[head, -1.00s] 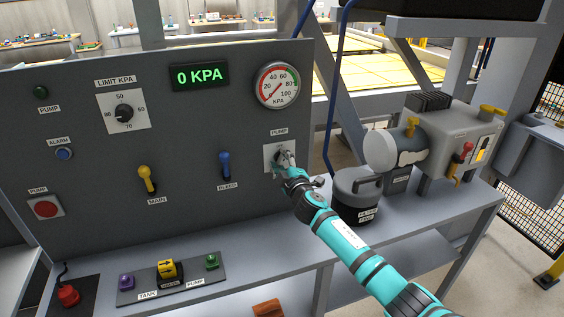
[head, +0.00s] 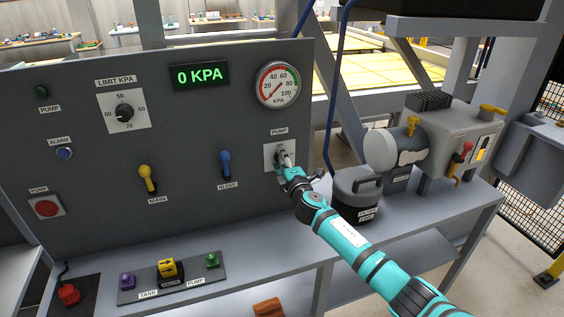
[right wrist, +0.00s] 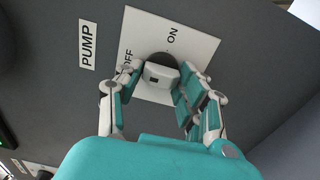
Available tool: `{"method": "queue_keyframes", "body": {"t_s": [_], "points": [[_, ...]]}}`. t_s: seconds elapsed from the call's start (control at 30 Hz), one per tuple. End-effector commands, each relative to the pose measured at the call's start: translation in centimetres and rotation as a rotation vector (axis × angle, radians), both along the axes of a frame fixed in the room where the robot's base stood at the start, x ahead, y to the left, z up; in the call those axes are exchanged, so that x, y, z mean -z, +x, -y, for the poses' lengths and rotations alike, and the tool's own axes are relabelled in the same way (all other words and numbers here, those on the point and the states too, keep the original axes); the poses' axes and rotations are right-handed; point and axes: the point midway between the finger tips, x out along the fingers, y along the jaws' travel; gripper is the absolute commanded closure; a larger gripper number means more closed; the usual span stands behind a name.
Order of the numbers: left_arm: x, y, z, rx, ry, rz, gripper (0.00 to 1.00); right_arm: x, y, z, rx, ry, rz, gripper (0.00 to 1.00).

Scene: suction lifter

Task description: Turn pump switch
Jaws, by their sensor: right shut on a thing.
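The pump switch (right wrist: 158,76) is a dark round knob with a light grey grip, on a white plate (right wrist: 195,50) marked OFF and ON, beside a PUMP label (right wrist: 88,45). In the head view its plate (head: 268,158) is on the right of the grey panel, below the gauge. My right gripper (head: 284,158) is at this plate, its fingers on either side of the grip and shut on it in the right wrist view (right wrist: 160,82). The fingers hide part of the plate. I cannot tell exactly where the knob points. My left gripper is out of view.
The display (head: 199,75) reads 0 KPA. The panel has a yellow main lever (head: 147,180), a blue bleed lever (head: 225,165) and a limit dial (head: 124,112). A filter canister (head: 357,190) and a pump unit (head: 430,140) stand right of my arm.

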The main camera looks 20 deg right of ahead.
Motion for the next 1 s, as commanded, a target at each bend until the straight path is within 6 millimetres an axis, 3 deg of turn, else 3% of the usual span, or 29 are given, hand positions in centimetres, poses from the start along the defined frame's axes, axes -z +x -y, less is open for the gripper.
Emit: {"method": "queue_keyframes", "body": {"t_s": [0.23, 0.27, 0.43, 0.77, 1.0], "points": [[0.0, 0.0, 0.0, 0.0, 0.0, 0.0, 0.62, 0.3, 0.0, -0.1, -0.002, -0.001, -0.004, 0.94], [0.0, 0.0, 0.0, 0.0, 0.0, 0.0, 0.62, 0.3, 0.0, -0.1, -0.002, -0.001, -0.004, 0.61], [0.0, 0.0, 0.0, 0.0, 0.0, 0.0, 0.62, 0.2, 0.0, -0.1, -0.001, 0.0, -0.003, 0.4], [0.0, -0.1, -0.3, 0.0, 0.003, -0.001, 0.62, 0.1, -0.4, -0.1, -0.001, 0.0, -0.001, 0.4], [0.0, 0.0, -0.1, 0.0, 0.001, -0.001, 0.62, 0.3, -4.2, -0.4, -0.003, -0.001, -0.003, 0.4]]}}
